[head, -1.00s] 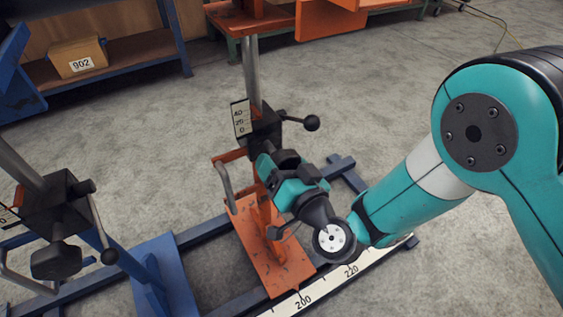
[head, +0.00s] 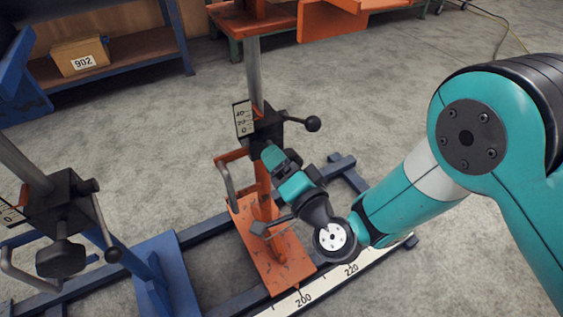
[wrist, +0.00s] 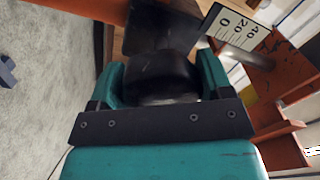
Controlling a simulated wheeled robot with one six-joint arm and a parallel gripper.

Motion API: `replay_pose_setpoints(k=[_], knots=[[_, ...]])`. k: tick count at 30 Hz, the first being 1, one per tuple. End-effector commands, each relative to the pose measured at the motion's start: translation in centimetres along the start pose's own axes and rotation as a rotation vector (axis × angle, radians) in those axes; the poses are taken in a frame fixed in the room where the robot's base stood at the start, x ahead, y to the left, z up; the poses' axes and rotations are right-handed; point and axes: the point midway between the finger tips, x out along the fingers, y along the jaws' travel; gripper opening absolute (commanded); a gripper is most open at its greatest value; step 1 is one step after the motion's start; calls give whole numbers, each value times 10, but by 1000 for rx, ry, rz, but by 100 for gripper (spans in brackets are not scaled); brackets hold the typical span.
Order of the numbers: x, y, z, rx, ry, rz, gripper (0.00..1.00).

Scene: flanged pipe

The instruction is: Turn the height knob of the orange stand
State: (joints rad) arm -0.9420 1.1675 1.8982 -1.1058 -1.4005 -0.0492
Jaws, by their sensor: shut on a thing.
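The orange stand (head: 270,262) stands on the rail in the middle of the head view. A black block (head: 266,127) with a scale plate (head: 243,118) sits on its grey post. My gripper (head: 273,158) is at the front of this block, just below it in the picture. In the wrist view, the teal fingers of my gripper (wrist: 163,80) are on both sides of the round black height knob (wrist: 160,88) and shut on it. The scale plate (wrist: 231,27) also shows there. The knob is hidden behind my gripper in the head view.
A black ball-ended lever (head: 312,123) sticks out right of the block. A grey bent handle (head: 225,180) is close on the left. A blue stand (head: 165,275) with its own black knob (head: 60,258) is further left. Open floor lies to the right.

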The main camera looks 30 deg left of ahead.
Motion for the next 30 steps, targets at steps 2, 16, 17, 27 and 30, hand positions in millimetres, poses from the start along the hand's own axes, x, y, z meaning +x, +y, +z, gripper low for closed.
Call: replay_pose_setpoints(k=[2, 16, 17, 27, 30], knots=[[1, 0, -4, 2, 12, -1, 49], [1, 0, -3, 2, 9, -1, 98], [1, 0, -3, 2, 8, -1, 98], [0, 0, 0, 2, 1, -1, 98], [-1, -1, 6, 2, -9, -7, 98]])
